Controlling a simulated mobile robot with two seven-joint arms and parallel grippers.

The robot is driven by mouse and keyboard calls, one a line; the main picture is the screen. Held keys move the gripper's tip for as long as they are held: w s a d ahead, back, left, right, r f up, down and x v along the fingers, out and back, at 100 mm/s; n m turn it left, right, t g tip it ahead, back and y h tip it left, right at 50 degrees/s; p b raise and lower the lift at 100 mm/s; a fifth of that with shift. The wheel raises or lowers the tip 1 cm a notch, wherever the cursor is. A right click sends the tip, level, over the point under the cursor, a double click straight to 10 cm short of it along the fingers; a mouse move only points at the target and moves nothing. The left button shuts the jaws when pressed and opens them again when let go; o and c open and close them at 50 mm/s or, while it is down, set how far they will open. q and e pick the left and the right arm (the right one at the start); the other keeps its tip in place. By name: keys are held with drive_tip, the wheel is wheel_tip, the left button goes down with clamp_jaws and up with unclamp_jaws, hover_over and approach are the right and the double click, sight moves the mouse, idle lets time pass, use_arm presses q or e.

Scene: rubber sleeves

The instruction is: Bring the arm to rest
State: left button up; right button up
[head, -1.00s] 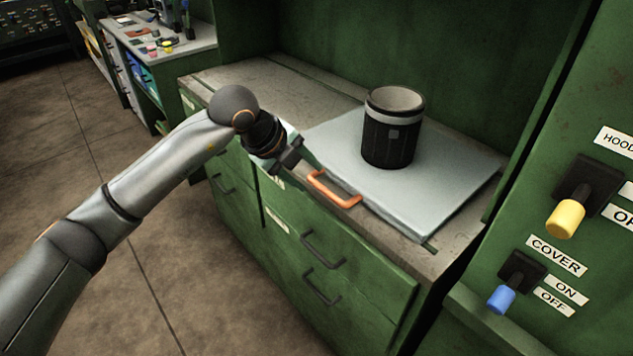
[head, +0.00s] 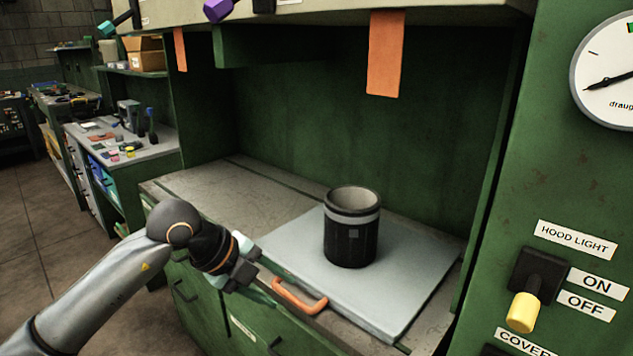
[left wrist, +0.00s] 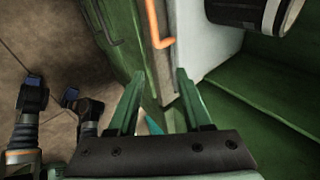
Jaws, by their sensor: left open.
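My left arm (head: 90,295) comes in from the lower left in the head view. Its gripper (head: 264,275) is open and empty, at the front edge of the bench, just left of the orange handle (head: 301,300). In the left wrist view the two green fingers (left wrist: 158,76) stand apart with nothing between them. The orange handle (left wrist: 152,25) lies beyond the fingertips there, apart from them.
Green drawers (head: 240,325) are below. At right is a panel with a yellow-tipped hood light switch (head: 523,310). Orange strips (head: 385,55) hang from the hood. Open floor lies left.

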use_arm(q)
drive_tip(key=s+d+r+h+p, duration=0.4)
drive_tip(key=s+d+h, duration=0.5)
drive_tip(key=d+h, duration=0.3)
drive_tip(key=w+a+f+n+t+y+p, duration=0.25)
drive_tip(key=a+f+n+t+y, duration=0.9)
drive_tip(key=n, duration=0.75)
drive_tip(key=s+a+f+n+g+y+p, duration=0.1)
drive_tip(key=s+a+f+n+g+y, duration=0.1)
drive_tip(key=s+f, duration=0.6)
drive_tip(key=s+a+f+n+g+y+p, duration=0.1)
drive_tip(key=s+a+f+n+g+y, duration=0.1)
drive_tip(key=s+f, duration=0.7)
drive_tip(key=a+n+g, duration=0.1)
drive_tip(key=a+g, duration=0.1)
drive_tip(key=shift+a+f+n+g, duration=0.15)
drive_tip(key=shift+a+n+g, duration=0.1)
drive_tip(key=shift+n+g, duration=0.15)
use_arm(e)
wheel_tip(320, 180, up, 7)
drive_tip(key=s+d, duration=0.1)
drive_tip(key=d, duration=0.1)
drive_tip(key=shift+s+d+r+h, duration=0.15)
drive_tip(key=shift+h, duration=0.15)
drive_tip(key=shift+d, duration=0.1)
